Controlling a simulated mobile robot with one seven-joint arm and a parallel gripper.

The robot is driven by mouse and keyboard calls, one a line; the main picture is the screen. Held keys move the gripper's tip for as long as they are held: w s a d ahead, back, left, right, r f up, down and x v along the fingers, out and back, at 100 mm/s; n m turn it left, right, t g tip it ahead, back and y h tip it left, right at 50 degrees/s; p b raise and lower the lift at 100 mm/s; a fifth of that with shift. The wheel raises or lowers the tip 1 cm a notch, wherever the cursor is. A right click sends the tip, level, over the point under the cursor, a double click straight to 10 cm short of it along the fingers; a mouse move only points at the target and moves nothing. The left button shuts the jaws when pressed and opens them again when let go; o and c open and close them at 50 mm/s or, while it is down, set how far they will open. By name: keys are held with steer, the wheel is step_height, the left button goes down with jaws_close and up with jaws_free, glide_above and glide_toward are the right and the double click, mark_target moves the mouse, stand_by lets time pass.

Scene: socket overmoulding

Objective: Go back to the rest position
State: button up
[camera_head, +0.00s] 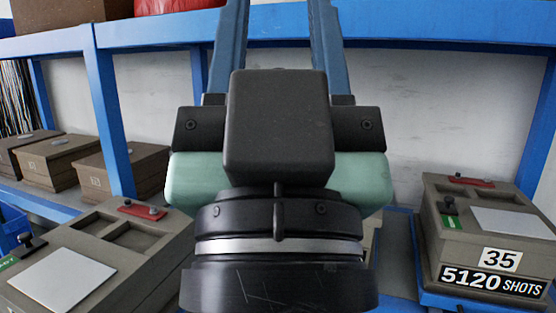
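My gripper (278,10) fills the middle of the head view and points up and away from the camera. Its two blue fingers stand wide apart, and nothing shows between them. The fingertips run out of the top edge of the picture. My black wrist and gripper body hide much of what lies behind.
A blue rack (430,25) spans the view. A grey-brown mould box (490,235) marked "35" and "5120 SHOTS" stands at right; another mould box (110,250) is at lower left. Several smaller boxes (60,165) sit on the left shelf. A red object (175,5) is on top.

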step_height(320, 180, up, 18)
steer(key=p, duration=1.5)
